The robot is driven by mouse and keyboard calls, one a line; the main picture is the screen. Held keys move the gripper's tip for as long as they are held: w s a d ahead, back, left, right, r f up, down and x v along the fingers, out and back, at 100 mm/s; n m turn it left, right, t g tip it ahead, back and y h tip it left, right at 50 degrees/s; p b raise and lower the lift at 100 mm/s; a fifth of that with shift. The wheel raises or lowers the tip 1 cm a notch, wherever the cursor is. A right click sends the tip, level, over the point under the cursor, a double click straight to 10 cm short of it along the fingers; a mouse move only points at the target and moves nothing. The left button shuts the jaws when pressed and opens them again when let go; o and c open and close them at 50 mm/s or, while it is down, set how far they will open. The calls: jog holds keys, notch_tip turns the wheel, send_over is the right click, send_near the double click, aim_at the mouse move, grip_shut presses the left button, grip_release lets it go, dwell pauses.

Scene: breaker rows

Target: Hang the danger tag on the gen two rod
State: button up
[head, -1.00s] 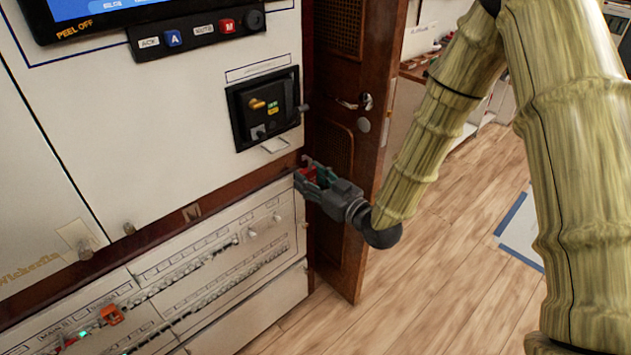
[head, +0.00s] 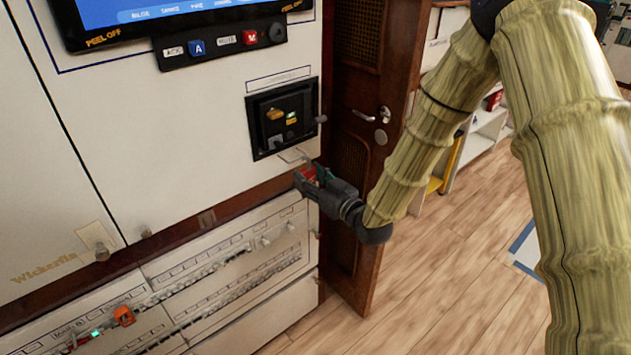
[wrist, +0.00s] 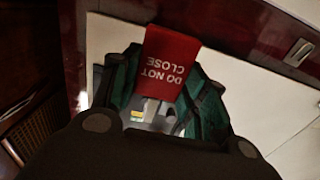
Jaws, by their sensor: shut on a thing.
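My gripper (head: 304,181) is shut on the red danger tag (head: 309,173). In the wrist view the tag (wrist: 165,65) reads "DO NOT CLOSE" upside down and sticks out beyond the fingers. In the head view only a small red part shows between the fingers. The gripper is close to the white cabinet face, just below the black breaker recess (head: 284,117). A small pale piece (head: 293,155) sits under that recess, near the fingertips. I cannot tell which fitting is the gen two rod, or whether the tag touches one.
A wooden door (head: 362,130) with a metal handle stands right of the cabinet. Below are rows of breakers (head: 230,290), with an orange piece (head: 123,316) at lower left. Knobs (head: 145,233) protrude from the cabinet. Wooden floor at right is open.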

jog(key=shift+x, duration=1.95)
jog(key=shift+d+f+b, duration=0.1)
jog(key=shift+f+b, duration=0.25)
jog(key=shift+f, duration=0.1)
jog(key=o, duration=1.1)
jog(key=shift+s, duration=0.1)
